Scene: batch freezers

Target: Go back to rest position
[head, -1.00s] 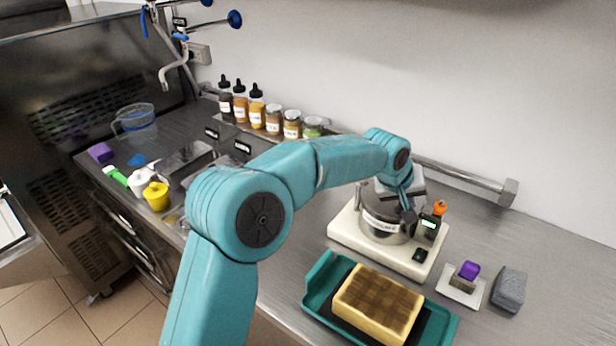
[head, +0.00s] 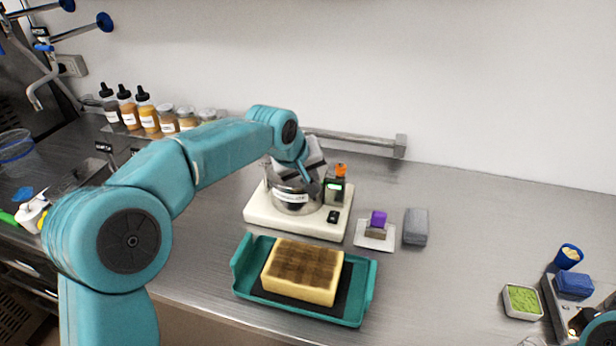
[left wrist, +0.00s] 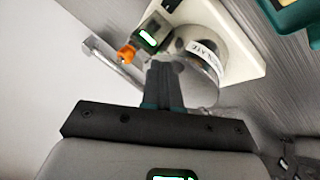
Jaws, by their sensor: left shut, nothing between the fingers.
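My left arm comes in from the left of the head view and reaches over the counter. Its gripper (head: 312,187) is shut and empty, beside the steel pot (head: 290,198) on the white base (head: 262,215). In the left wrist view the closed fingers (left wrist: 163,72) point toward the labelled pot (left wrist: 205,55) and the small device with a green display and orange top (left wrist: 148,38). I cannot tell whether the fingers touch the pot. Part of my right arm shows at the bottom right corner of the head view; its gripper is not visible.
A teal tray (head: 368,292) holds a yellow, brown-topped block (head: 303,272) in front of the base. A purple cube (head: 378,218) and a grey block (head: 416,226) stand to its right. A green-filled dish (head: 522,300) is farther right. Bottles (head: 128,108) line the wall.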

